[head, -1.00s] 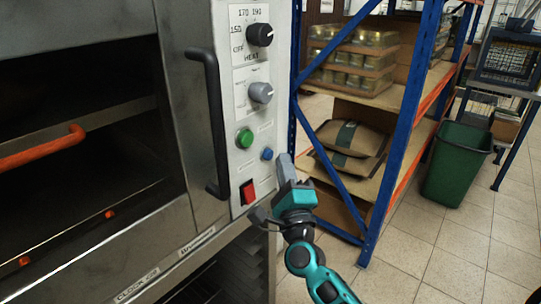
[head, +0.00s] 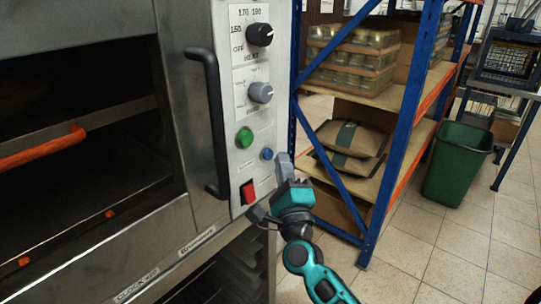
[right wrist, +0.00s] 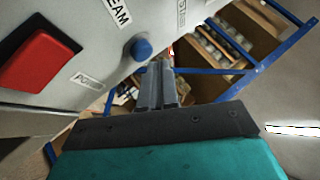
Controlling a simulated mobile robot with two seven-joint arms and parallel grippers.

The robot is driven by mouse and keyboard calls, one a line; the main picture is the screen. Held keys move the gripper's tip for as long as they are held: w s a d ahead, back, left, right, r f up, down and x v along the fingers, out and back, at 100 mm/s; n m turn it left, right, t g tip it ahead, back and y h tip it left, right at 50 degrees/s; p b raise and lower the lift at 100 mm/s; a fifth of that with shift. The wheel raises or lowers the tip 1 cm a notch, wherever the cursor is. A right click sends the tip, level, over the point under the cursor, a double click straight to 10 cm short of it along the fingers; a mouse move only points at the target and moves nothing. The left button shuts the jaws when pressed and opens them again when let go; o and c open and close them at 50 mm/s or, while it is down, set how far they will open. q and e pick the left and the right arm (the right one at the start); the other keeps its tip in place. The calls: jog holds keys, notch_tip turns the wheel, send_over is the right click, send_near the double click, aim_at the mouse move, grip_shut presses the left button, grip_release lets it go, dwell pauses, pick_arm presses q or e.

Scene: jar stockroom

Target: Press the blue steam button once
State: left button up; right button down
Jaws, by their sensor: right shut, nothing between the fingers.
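The blue steam button (head: 267,154) is a small round knob on the oven's white control panel, below and right of the green button (head: 244,138). In the right wrist view the blue button (right wrist: 141,49) stands out from the panel near part of the label "STEAM". My right gripper (head: 282,160) is shut and empty. Its tips are just right of the blue button in the head view. In the right wrist view the tips (right wrist: 160,66) are just below and right of it, seemingly apart from it. My left gripper is not in view.
A red rocker switch (head: 248,192) sits below the buttons, with two dials above. A black door handle (head: 208,120) is left of the panel. Right of the oven stands a blue-framed shelf (head: 401,120) with jars and sacks. A green bin (head: 457,165) is farther right.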

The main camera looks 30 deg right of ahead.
jog(key=shift+w+a, duration=0.3)
jog(key=shift+w, duration=0.35)
dwell(0.7)
jog(key=shift+s, duration=0.1)
jog(key=shift+s+d, duration=0.4)
jog(key=shift+s, duration=0.35)
jog(key=s, duration=0.1)
jog(key=s+d, duration=0.1)
jog(key=s, duration=0.1)
jog(key=s+d, duration=0.1)
jog(key=shift+s+p, duration=0.3)
jog(key=shift+p, duration=0.1)
dwell(0.7)
